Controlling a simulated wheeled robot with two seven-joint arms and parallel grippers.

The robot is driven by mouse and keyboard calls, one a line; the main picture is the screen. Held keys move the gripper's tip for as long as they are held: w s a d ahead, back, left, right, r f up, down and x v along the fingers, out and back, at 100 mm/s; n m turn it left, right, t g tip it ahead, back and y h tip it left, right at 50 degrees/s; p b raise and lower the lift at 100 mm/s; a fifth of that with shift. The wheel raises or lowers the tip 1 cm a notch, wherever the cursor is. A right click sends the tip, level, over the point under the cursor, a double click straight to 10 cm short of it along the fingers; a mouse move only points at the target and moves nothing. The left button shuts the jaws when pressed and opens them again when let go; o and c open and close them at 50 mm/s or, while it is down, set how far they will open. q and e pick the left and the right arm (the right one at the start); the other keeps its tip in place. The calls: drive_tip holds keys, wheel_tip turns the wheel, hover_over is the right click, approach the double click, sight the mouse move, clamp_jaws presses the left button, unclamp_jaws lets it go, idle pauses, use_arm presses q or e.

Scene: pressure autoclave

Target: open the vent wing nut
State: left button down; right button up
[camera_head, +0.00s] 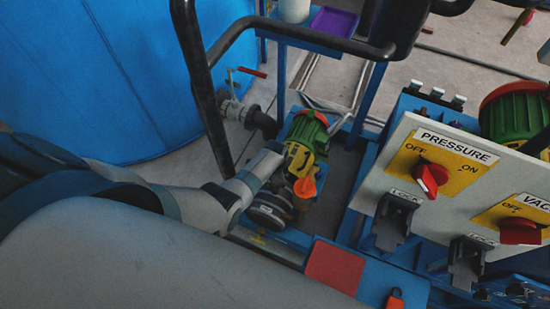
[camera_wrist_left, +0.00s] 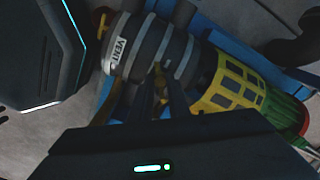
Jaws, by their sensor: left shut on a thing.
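My left gripper (camera_wrist_left: 160,78) reaches in from the left to a small pump unit and is shut on a part by the dark vent cylinder (camera_wrist_left: 146,45) with its white VENT label. The fingers look dark against it. The vent wing nut is not clearly visible; the part in the jaws is largely hidden by the fingers, and I take it to be the nut. In the head view the gripper (camera_head: 270,166) covers part of the unit. The yellow and green motor (camera_head: 302,138) is just beyond it. My right gripper is out of view.
A black tubular rail (camera_head: 208,85) rises close to my left arm. A blue tank (camera_head: 95,65) stands at the left. A control panel (camera_head: 455,149) with red PRESSURE and VACUUM knobs stands at the right. An orange part (camera_head: 305,187) sits beside the pump unit.

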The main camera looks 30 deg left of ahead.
use_arm(q)
drive_tip(key=n, duration=0.3)
drive_tip(key=shift+n+p, duration=0.4)
drive_tip(key=n, duration=0.3)
drive_tip(key=shift+n+p, duration=0.3)
drive_tip(key=n, duration=0.3)
drive_tip(key=shift+n, duration=0.3)
drive_tip(key=shift+n+p, duration=0.3)
drive_tip(key=shift+n, duration=1.4)
drive_tip(key=c, duration=1.7)
unclamp_jaws()
drive_tip(key=shift+r, duration=0.15)
